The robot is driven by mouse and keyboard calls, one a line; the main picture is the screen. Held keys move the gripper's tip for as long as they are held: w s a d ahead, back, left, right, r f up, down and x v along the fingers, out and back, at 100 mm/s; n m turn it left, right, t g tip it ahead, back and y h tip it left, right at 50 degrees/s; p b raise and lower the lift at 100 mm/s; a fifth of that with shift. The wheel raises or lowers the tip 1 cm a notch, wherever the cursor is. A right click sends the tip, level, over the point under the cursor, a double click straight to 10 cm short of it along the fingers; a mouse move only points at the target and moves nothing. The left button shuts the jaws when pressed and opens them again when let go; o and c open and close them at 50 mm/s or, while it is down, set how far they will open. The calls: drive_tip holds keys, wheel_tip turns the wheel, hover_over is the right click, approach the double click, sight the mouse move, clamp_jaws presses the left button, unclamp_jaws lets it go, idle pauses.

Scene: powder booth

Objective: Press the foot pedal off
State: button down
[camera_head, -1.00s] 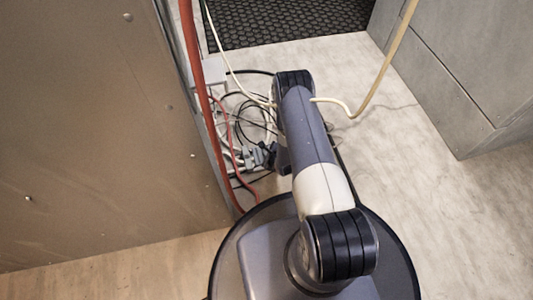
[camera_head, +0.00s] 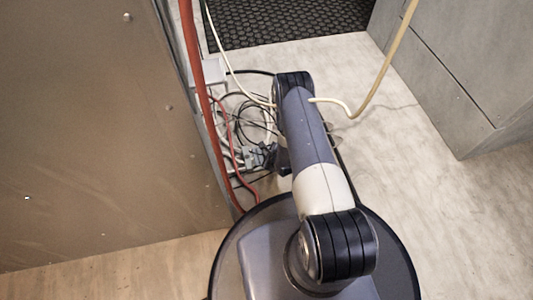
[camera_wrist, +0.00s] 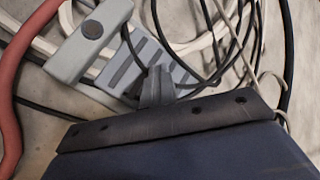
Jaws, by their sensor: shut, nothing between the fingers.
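A grey ribbed pedal (camera_wrist: 182,73) lies on the floor among cables in the wrist view. A grey-green block with a round dark button (camera_wrist: 91,30) sits beside it to the left. I cannot tell for sure whether the two are one unit. My gripper (camera_wrist: 157,75) is shut and empty, its tips over the ribbed part and hiding some of it. I cannot tell whether they touch it. In the head view, the grey pedal area (camera_head: 250,158) shows small at the left of my arm, and my arm hides the fingertips.
A red hose (camera_head: 203,90) runs down beside the large metal panel (camera_head: 90,130) on the left. Loose black and white cables (camera_head: 255,115) tangle around the pedal. A cream hose (camera_head: 385,65) hangs at right. Open floor (camera_head: 420,200) lies right of my arm, before a grey cabinet (camera_head: 440,70).

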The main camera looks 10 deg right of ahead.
drive_tip(key=shift+s, duration=0.2)
drive_tip(key=shift+w+r+p, duration=0.1)
drive_tip(key=shift+r+p, duration=1.9)
drive_tip(key=shift+r, duration=1.05)
drive_tip(key=shift+r, duration=0.1)
